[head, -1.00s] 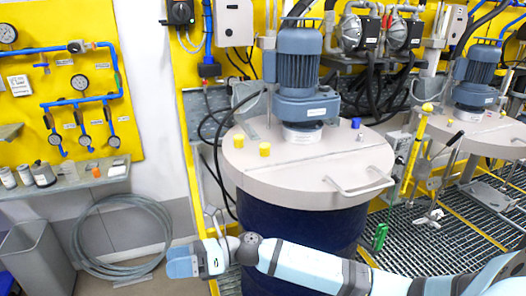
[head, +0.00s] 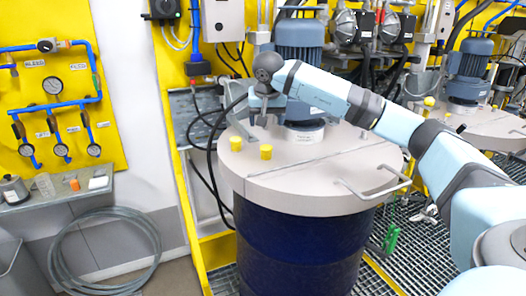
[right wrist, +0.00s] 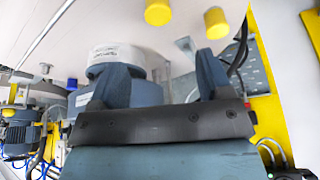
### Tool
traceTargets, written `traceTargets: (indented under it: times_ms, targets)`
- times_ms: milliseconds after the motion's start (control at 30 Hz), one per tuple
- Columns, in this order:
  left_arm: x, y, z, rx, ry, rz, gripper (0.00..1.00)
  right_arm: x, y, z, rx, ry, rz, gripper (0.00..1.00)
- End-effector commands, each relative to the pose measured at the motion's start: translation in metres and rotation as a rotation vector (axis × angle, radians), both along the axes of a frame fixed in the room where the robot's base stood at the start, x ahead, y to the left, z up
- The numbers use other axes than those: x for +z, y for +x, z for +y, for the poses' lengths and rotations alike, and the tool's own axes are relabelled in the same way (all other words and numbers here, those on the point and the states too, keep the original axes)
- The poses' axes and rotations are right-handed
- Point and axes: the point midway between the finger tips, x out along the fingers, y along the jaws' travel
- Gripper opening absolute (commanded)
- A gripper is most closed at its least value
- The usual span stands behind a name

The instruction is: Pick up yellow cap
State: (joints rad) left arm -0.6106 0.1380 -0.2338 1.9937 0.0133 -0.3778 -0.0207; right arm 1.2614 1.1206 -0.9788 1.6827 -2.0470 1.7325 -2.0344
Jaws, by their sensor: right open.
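Two yellow caps stand on the pale drum lid (head: 310,180): a left one (head: 236,144) and a right one (head: 266,152). Both also show at the top of the right wrist view, one at the upper middle (right wrist: 158,12) and one further right (right wrist: 216,22). My right gripper (head: 260,118) is over the lid's back left, beside the blue-grey motor and behind the caps in the head view. Its jaws (right wrist: 163,72) are apart and empty, with both caps beyond the fingertips. My left gripper is not in view.
The blue-grey motor (head: 299,40) rises from the lid close to my right gripper, and my arm partly hides it. A lid handle (head: 375,190) is at the front right. A second motor (head: 473,70) stands on another drum at right. The lid's front is clear.

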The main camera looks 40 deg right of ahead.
Motion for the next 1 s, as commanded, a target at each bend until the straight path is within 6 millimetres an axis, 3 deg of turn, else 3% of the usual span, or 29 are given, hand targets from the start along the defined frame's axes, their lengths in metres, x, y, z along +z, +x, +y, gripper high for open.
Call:
traceTargets:
  times_ms: [300, 1000]
  targets:
    - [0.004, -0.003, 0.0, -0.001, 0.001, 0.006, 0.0, -0.057, 0.017, -0.014, 0.0, 0.001, 0.005, 0.72]
    - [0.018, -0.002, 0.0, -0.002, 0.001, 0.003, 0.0, -0.123, 0.034, -0.032, 0.0, 0.003, 0.002, 0.72]
